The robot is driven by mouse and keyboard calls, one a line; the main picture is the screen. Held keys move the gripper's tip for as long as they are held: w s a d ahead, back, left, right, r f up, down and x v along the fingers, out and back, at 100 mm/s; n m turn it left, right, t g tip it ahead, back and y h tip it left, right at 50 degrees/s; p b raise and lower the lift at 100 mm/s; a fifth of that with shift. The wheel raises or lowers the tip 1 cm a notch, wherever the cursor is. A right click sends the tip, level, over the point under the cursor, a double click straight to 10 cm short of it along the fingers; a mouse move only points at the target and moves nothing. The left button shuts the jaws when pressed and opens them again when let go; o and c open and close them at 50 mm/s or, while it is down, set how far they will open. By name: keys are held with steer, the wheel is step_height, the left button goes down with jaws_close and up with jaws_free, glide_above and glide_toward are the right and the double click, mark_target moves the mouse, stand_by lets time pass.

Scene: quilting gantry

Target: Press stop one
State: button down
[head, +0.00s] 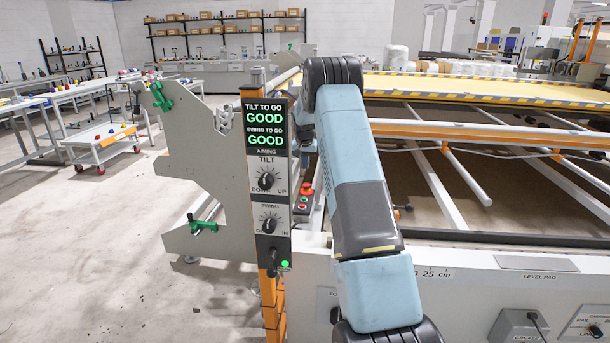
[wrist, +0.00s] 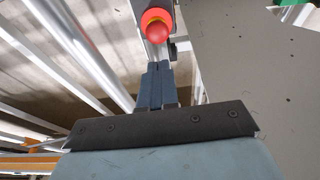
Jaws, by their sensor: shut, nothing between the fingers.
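The stop is a red mushroom button (head: 306,188) on a small dark box (head: 304,203) beside the gantry's left end plate. In the wrist view the red button (wrist: 157,30) shows at the top, just beyond my fingertips. My gripper (wrist: 155,68) is shut and empty, with its two dark blue fingers together and pointing toward the button. A small gap shows between the fingertips and the button in the picture; its true depth I cannot tell.
A panel (head: 267,157) with two dials reads GOOD for tilt and swing, left of my arm. The grey end plate (head: 210,155) carries green handles (head: 203,226). Rails (head: 480,137) and the quilting table (head: 480,88) lie right. Open floor (head: 90,240) is left.

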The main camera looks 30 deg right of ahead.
steer(key=v, duration=0.5)
steer(key=shift+r, duration=0.3)
